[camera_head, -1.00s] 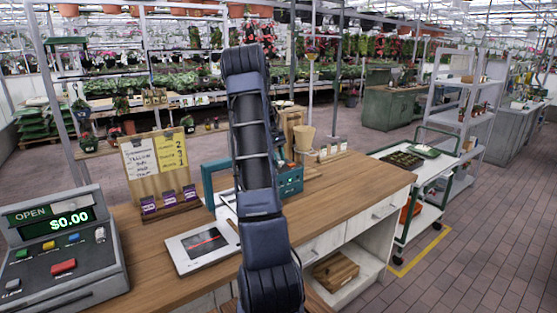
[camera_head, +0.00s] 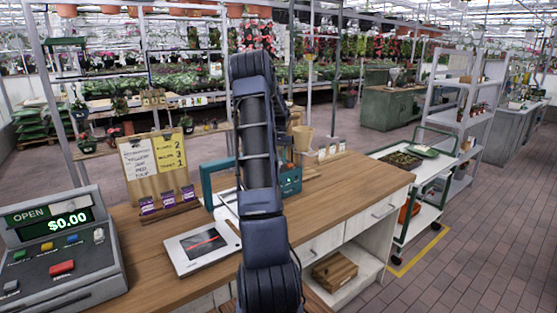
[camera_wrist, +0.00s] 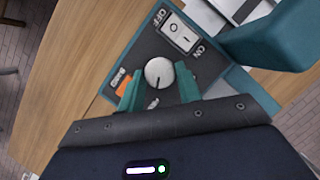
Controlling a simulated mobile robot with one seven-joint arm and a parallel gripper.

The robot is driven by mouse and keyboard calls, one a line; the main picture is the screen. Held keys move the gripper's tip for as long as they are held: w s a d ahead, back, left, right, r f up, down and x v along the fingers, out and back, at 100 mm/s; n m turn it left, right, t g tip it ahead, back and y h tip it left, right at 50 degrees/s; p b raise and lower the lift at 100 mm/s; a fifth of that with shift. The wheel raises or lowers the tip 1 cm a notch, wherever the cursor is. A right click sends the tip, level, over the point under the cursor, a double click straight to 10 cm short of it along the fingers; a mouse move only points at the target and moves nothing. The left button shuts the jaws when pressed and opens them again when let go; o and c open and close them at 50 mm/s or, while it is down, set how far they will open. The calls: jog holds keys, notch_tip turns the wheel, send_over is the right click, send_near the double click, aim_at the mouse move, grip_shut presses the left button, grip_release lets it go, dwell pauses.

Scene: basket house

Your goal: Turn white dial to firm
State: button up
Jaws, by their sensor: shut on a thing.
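The white dial (camera_wrist: 158,72) is a round knob with a dark pointer line, set on the dark panel (camera_wrist: 188,68) of a teal device in the wrist view. The pointer line runs toward the lower side of the picture. An orange mark (camera_wrist: 124,87) and a small label (camera_wrist: 118,75) lie left of the dial; the label is too small to read. My gripper (camera_wrist: 159,86) has its teal fingers on either side of the dial, shut on it. In the head view my arm hides the gripper and dial; part of the teal device (camera_head: 291,181) shows beside the arm.
A white rocker switch (camera_wrist: 179,33) marked OFF and ON sits above the dial. A large teal part (camera_wrist: 270,38) rises at the right. The wooden counter (camera_head: 345,195) also holds a cash register (camera_head: 62,250), a flat screen (camera_head: 202,246) and a sign board (camera_head: 158,168).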

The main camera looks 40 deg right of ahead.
jog(key=shift+d+m, duration=0.1)
jog(key=shift+m, duration=0.5)
jog(key=o, duration=1)
jog(key=shift+c, duration=0.2)
jog(key=v, duration=1.1)
jog(key=shift+s, duration=0.3)
